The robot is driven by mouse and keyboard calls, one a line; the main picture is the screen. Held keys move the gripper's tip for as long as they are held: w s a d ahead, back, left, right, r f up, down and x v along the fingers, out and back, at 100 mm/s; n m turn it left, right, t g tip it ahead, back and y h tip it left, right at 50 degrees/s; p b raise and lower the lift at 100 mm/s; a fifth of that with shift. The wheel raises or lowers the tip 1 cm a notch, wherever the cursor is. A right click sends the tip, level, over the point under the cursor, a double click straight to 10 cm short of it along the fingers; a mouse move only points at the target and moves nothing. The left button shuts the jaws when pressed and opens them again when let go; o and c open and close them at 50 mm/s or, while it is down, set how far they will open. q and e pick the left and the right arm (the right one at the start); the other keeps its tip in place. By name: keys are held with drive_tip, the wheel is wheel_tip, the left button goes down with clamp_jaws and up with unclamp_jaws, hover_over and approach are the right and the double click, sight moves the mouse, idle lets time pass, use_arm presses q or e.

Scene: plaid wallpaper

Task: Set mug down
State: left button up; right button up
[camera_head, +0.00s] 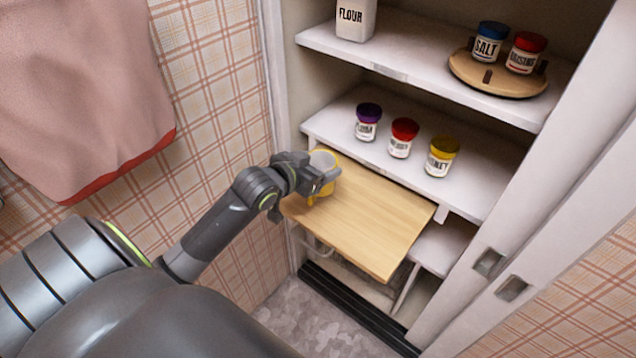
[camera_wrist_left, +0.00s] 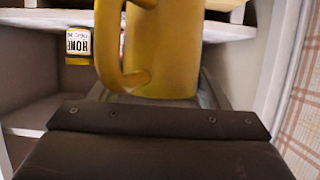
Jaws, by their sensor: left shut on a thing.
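The yellow mug (camera_head: 324,160) is in my left gripper (camera_head: 318,178), over the left back part of the pull-out wooden board (camera_head: 362,218). The gripper is shut on the mug and hides much of it in the head view. In the left wrist view the yellow mug (camera_wrist_left: 165,50) fills the upper middle, with its handle (camera_wrist_left: 108,45) on the left. The mug looks upright. I cannot tell whether its base touches the board. My right gripper is not in view.
On the shelf above the board stand a purple-lidded jar (camera_head: 368,122), a red-lidded jar (camera_head: 403,138) and a yellow-lidded jar (camera_head: 441,157). A flour container (camera_head: 355,18) and a round tray (camera_head: 497,82) with two jars are higher. The board's right part is clear.

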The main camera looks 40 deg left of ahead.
use_arm(q)
drive_tip(key=shift+f, duration=2.2)
drive_tip(key=shift+f, duration=0.15)
drive_tip(key=o, duration=1.2)
drive_tip(key=shift+c, duration=0.2)
drive_tip(key=shift+r, duration=0.2)
drive_tip(key=v, duration=1.2)
drive_tip(key=shift+f, duration=0.1)
